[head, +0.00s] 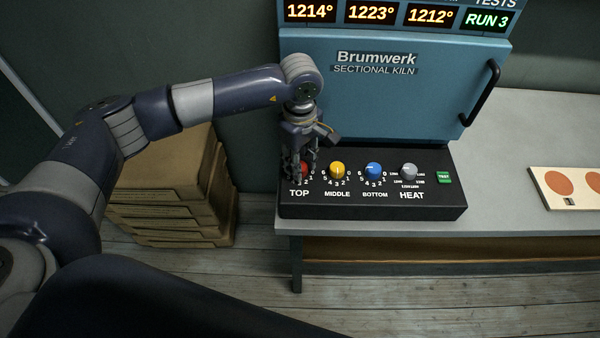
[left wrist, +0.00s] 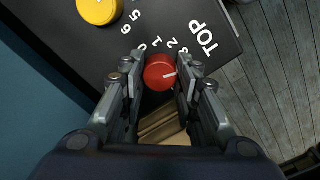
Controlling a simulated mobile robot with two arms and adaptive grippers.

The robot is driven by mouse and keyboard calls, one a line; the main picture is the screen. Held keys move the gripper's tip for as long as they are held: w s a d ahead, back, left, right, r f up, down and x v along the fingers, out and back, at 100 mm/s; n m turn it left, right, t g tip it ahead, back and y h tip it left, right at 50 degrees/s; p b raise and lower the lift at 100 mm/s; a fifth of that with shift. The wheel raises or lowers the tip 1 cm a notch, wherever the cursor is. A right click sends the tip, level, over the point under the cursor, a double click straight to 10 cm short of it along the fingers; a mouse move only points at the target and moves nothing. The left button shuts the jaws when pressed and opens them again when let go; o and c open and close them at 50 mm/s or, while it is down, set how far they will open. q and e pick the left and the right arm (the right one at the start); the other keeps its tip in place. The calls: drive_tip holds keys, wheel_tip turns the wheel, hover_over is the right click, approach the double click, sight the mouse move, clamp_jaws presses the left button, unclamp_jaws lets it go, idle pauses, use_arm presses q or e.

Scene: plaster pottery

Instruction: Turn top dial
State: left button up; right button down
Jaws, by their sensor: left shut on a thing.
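The red TOP dial (head: 304,169) is at the left end of the black control panel (head: 375,207), partly hidden by my left gripper in the head view. The numbers around the dial are partly covered by the fingers. My right gripper is not in view.
Beside it are the yellow MIDDLE dial (head: 337,171), the blue BOTTOM dial (head: 373,170), the grey HEAT dial (head: 408,171) and a green TEST button (head: 443,177). The blue kiln (head: 400,100) stands behind, its displays reading 1214°, 1223°, 1212° and RUN 3. Stacked boxes (head: 170,195) stand left.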

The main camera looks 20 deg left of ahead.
use_arm(q)
drive_tip(key=m+b, duration=0.1)
drive_tip(key=b, duration=0.1)
drive_tip(key=m+b, duration=0.4)
drive_tip(key=b, duration=0.1)
drive_tip(key=shift+f, duration=0.25)
drive_tip(key=shift+r+m+b, duration=0.25)
drive_tip(key=shift+m+b, duration=1.3)
drive_tip(key=shift+m, duration=0.05)
drive_tip(key=o, duration=1.1)
drive_tip(key=shift+r, duration=0.15)
wheel_tip(320, 180, up, 12)
drive_tip(key=shift+f, duration=0.1)
